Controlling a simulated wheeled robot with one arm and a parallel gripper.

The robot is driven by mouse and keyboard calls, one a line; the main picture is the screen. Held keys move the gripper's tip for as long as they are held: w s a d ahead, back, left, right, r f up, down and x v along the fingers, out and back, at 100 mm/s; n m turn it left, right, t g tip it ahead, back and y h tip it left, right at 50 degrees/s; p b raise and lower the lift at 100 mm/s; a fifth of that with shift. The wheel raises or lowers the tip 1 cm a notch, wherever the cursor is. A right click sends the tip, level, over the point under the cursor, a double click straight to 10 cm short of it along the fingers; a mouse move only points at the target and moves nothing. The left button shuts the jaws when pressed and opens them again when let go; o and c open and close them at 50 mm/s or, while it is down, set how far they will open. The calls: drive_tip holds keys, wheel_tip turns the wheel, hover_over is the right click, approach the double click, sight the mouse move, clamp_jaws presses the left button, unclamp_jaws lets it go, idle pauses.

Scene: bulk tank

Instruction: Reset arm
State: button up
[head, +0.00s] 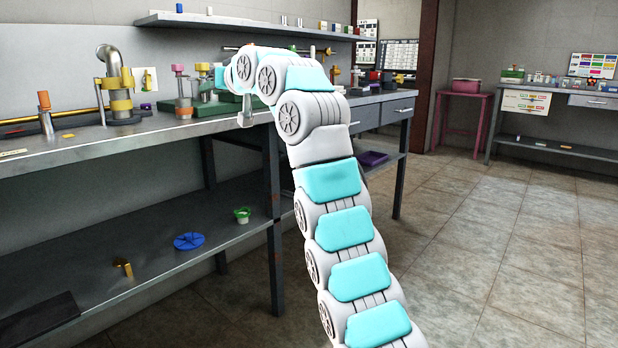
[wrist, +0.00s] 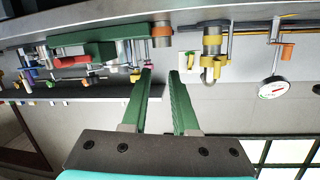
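My arm rises from the lower right of the head view and bends over the front edge of the workbench (head: 190,132). My gripper (head: 246,112) points down at the bench edge there, small and partly hidden by the arm. In the wrist view my gripper (wrist: 160,72) shows two green fingers with a clear gap between them and nothing held. The wrist picture looks upside down, with the bench top along its upper part.
A steel pipe with yellow fittings (head: 117,92) and a green-based fixture (head: 212,108) stand on the bench. A lower shelf (head: 150,262) holds a blue wheel (head: 189,241) and a green-rimmed cup (head: 242,215). An upper shelf (head: 250,25) hangs behind. The tiled floor (head: 490,240) at right is clear.

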drive_tip(key=w+d+f+m+h+p, duration=0.2)
drive_tip(key=d+h, duration=0.1)
drive_tip(key=d, duration=0.4)
drive_tip(key=s+d+f+m+g+h+p, duration=0.1)
drive_tip(key=s+d+f+m+g+h, duration=0.15)
drive_tip(key=s+d+f, duration=0.55)
drive_tip(key=s+d+f+m+g+h+p, duration=0.1)
drive_tip(key=s+d+f+g+h+p, duration=0.3)
drive_tip(key=d, duration=0.6)
drive_tip(key=s+d+f+g, duration=0.2)
drive_tip(key=s+f, duration=0.5)
drive_tip(key=s, duration=0.7)
drive_tip(key=s+d+f+g+p, duration=0.1)
drive_tip(key=s+d+f, duration=0.4)
drive_tip(key=s, duration=1)
drive_tip(key=s+d+f+g, duration=0.4)
drive_tip(key=s+f, duration=0.6)
drive_tip(key=s, duration=0.5)
drive_tip(key=shift+d+m+h, duration=0.25)
drive_tip(key=shift+m+h, duration=0.2)
drive_tip(key=shift+s, duration=0.1)
